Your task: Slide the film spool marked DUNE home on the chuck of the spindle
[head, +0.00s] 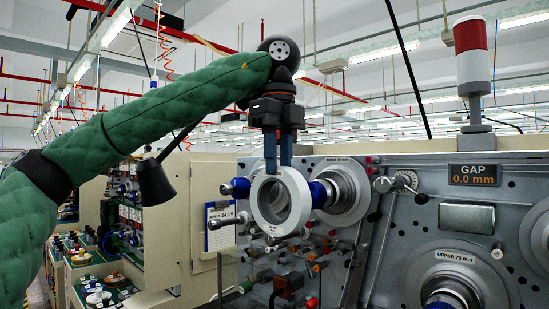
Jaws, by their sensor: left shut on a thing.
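My left gripper (278,166) points down with its two blue fingers shut on the top rim of a pale ring-shaped spool (297,204). The spool hangs upright with its open hole facing left and toward me. Small print on its lower rim is too small to read. A spindle with a blue chuck (324,193) and a round metal flange (352,184) is just right of and behind the spool. The spool hides part of the chuck; I cannot tell whether they touch. My right gripper is not in view.
A second spindle (447,291), labelled UPPER 75 mm, is at the lower right of the metal panel. A GAP display (473,175) reads 0.0 mm. A blue-collared knob (240,188) shows left of the spool. Levers and knobs crowd the area below it.

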